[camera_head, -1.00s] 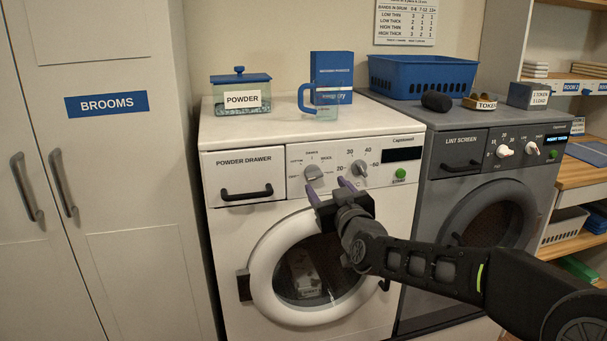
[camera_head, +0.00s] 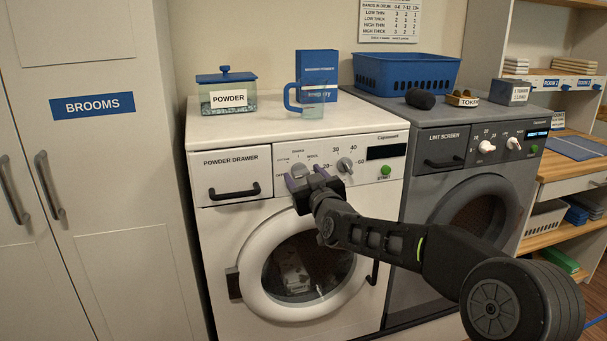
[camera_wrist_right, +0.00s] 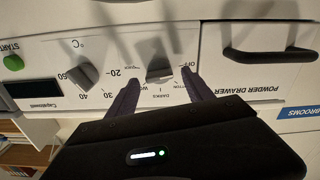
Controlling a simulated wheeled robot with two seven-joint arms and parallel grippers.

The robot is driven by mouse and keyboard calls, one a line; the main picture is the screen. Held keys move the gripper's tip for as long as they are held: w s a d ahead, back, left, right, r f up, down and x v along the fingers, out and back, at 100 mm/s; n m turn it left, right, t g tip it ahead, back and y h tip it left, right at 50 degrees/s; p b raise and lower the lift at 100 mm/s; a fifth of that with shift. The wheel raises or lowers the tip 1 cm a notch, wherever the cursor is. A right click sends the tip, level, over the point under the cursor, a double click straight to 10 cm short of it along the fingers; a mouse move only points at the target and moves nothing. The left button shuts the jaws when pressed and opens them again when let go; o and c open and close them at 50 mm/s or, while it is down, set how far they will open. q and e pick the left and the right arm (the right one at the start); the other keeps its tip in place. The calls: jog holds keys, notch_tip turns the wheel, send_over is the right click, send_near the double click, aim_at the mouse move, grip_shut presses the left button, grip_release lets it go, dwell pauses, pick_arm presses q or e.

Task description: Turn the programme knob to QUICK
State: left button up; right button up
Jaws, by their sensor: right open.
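The programme knob (camera_head: 299,170) is the left grey knob on the white washing machine's (camera_head: 225,221) front panel. In the right wrist view the picture is upside down, and the programme knob (camera_wrist_right: 159,70) shows between my finger tips. My right gripper (camera_head: 306,177) is open, with one finger on each side of the knob; I cannot tell whether either touches it. My right gripper (camera_wrist_right: 162,80) hides part of the dial's lettering. OFF and DARKS can be read around the knob; its exact setting is unclear. My left gripper is not in view.
The temperature knob (camera_head: 345,165) and green start button (camera_head: 386,170) are to the right. The powder drawer handle (camera_head: 234,192) sticks out to the left. A powder box (camera_head: 228,98) and a blue jug (camera_head: 312,96) stand on top. A grey machine (camera_head: 400,255) adjoins.

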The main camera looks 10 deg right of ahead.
jog(key=shift+w, duration=0.3)
grip_shut()
dwell(0.6)
